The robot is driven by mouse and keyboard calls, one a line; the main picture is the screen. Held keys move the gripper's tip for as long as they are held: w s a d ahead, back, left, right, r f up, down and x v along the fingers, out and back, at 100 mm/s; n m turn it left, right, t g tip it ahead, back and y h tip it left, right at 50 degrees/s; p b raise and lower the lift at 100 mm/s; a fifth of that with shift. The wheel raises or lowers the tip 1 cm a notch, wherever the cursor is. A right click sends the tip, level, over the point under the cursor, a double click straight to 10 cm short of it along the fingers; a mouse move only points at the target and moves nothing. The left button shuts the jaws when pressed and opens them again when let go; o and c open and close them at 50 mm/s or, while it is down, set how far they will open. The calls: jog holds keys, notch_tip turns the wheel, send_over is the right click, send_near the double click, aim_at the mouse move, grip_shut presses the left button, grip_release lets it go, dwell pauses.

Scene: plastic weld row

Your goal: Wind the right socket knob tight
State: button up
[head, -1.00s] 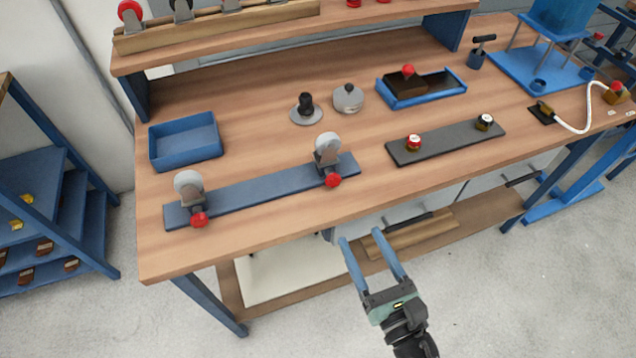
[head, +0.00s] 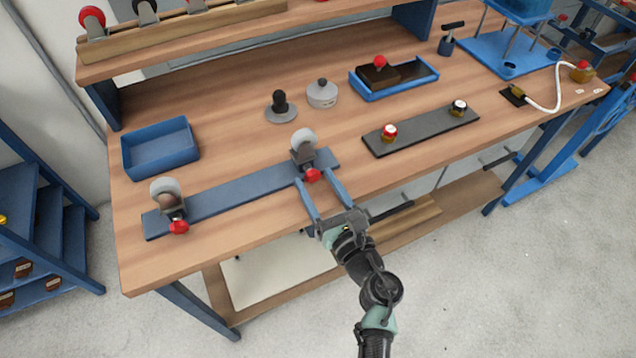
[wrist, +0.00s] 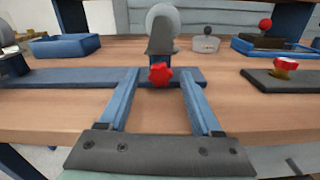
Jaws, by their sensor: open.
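The right socket knob is a red lobed knob (head: 312,175) on the front of the right socket (head: 303,144), a grey upright holder with a pale round top. The socket stands at the right end of a blue base strip (head: 235,188). My gripper (head: 316,198) is open, its two blue fingers reaching up from the table's front edge toward the knob. In the wrist view the red knob (wrist: 160,75) sits between the fingertips and a little beyond them, with no contact visible. The left socket (head: 167,196) has a similar red knob (head: 179,227).
A dark strip (head: 420,134) with a red-topped and a black-topped knob lies to the right. Behind are a blue tray (head: 160,150), a grey disc with a black handle (head: 281,110), a grey lidded pot (head: 322,94) and another blue tray (head: 395,89). Bare wood surrounds the base strip.

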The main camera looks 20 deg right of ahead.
jog(key=shift+c, duration=0.2)
grip_shut()
jog(key=shift+r+m+p, duration=0.15)
jog(key=shift+m+p, duration=0.65)
jog(key=shift+m, duration=0.4)
jog(key=shift+m+p, duration=0.3)
jog(key=shift+m, duration=0.9)
jog(key=shift+o, duration=0.2)
grip_release()
